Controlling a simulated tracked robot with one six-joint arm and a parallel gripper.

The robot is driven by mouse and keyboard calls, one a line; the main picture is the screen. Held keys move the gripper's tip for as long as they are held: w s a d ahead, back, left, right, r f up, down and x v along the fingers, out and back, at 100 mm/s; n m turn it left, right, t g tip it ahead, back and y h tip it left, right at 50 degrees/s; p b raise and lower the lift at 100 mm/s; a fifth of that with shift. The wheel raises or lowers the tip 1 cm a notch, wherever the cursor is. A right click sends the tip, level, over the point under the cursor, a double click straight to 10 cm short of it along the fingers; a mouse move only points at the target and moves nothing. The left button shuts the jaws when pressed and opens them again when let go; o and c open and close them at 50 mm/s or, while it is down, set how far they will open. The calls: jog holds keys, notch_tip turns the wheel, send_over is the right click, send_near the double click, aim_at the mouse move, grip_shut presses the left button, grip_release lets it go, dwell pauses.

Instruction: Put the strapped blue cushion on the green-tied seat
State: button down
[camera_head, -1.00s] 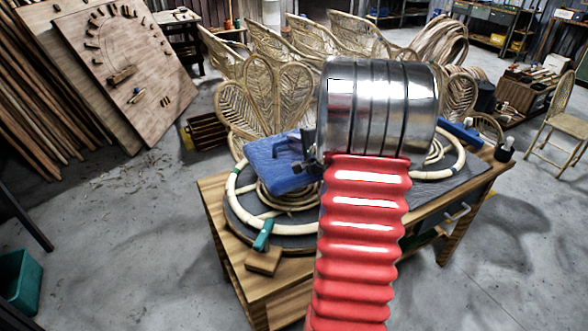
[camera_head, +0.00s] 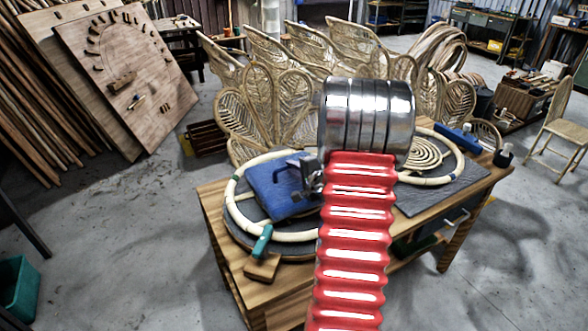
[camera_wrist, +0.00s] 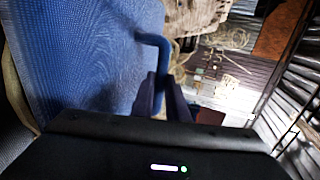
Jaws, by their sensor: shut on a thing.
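The blue cushion (camera_head: 280,190) lies over the inside of the left round rattan seat (camera_head: 232,205), covering its middle. I cannot tell whether it touches the seat. The seat's pale ring has a green tie (camera_head: 236,178) at its far left. My gripper (camera_head: 312,183) is at the cushion's right side, partly hidden by my arm. In the wrist view, my gripper (camera_wrist: 166,98) is shut on the cushion's blue strap (camera_wrist: 163,48), which stands up as a loop. The cushion (camera_wrist: 85,55) fills the left of that view.
A second round seat (camera_head: 460,160) with a blue tie and a coil is at the right of the workbench (camera_head: 445,212). A green clamp (camera_head: 262,242) stands at the left seat's near edge by a wooden block (camera_head: 262,267). Fan-shaped rattan backs (camera_head: 265,105) stand behind the bench.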

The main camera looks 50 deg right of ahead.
jog(key=shift+f, duration=0.1)
jog(key=c, duration=1.7)
grip_release()
jog(key=shift+f, duration=0.1)
jog(key=shift+c, duration=0.2)
jog(key=shift+s, duration=0.1)
jog(key=shift+s+a+r, duration=0.1)
jog(key=shift+s+r, duration=0.25)
jog(key=shift+s, duration=0.2)
jog(key=v, duration=1)
jog(key=shift+s+a, duration=0.15)
jog(key=shift+s, duration=0.15)
jog(key=shift+r, duration=0.1)
